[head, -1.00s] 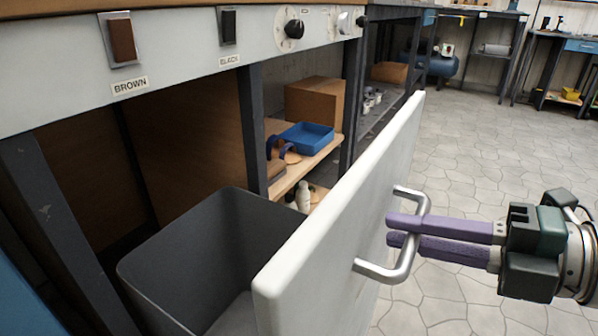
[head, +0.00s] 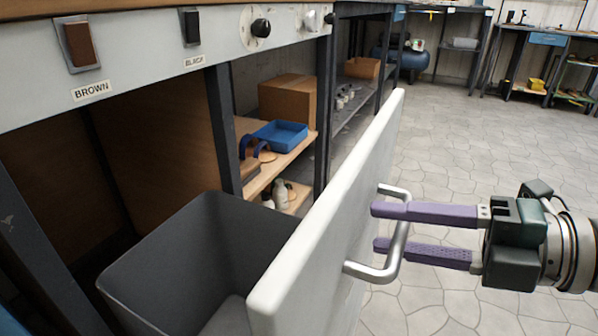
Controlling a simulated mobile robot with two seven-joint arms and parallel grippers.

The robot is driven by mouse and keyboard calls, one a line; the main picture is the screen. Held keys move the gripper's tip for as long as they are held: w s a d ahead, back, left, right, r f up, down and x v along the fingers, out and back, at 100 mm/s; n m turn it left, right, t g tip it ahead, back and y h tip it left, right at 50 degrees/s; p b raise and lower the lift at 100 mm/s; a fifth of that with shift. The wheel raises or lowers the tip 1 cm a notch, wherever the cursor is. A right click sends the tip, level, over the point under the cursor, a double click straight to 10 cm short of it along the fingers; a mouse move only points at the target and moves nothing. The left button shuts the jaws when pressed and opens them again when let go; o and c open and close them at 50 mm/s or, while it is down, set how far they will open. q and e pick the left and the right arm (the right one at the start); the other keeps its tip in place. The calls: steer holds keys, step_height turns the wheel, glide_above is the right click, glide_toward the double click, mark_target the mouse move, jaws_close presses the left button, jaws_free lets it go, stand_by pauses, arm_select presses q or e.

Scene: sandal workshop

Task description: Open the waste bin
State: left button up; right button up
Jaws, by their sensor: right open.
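The waste bin (head: 190,250) is a dark grey tub behind a white front panel (head: 335,215). It stands pulled out from under the bench, and its open top and inside show. A silver bar handle (head: 398,250) is on the panel's outer face. My right gripper (head: 376,228) comes in from the right with its two purple fingers apart, one above the other. The fingers reach across the handle bar, with their tips close to the panel; I cannot tell whether they touch it. My left gripper is not in view.
The bench front above carries a brown switch (head: 82,44), a black switch (head: 190,27) and knobs (head: 261,28). A shelf beside the bin holds a blue tray (head: 280,135) and a cardboard box (head: 288,102). The tiled floor (head: 480,140) at right is clear.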

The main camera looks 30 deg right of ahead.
steer(key=p+v, duration=0.2)
steer(key=v, duration=0.8)
steer(key=shift+p, duration=0.35)
steer(key=w+d+r+m+t+h+p, duration=0.1)
steer(key=w+r+m+h+p, duration=0.2)
steer(key=r+m+h+p, duration=0.5)
steer(key=w+r+m+h+p, duration=0.3)
steer(key=r+m+p, duration=0.5)
steer(key=r+p, duration=0.6)
steer(key=s+a+r+m+g+y+p, duration=0.1)
steer(key=s+a+r+m+g+p, duration=0.4)
steer(key=r+p, duration=0.5)
steer(key=s+a+r+m+g+y+p, duration=0.1)
steer(key=s+a+r+m+g+p, duration=0.2)
steer(key=s+a+r+g+p, duration=0.65)
steer(key=w+d+r+t+p, duration=0.1)
steer(key=r+t+p, duration=0.1)
steer(key=r+p, duration=1.4)
steer(key=w+d+r+t+p, duration=0.1)
steer(key=d+r+t+p, duration=0.1)
steer(key=r+p, duration=1.4)
steer(key=t+p, duration=0.1)
steer(key=p, duration=0.4)
steer(key=shift+w+r, duration=0.25)
steer(key=shift+w, duration=0.05)
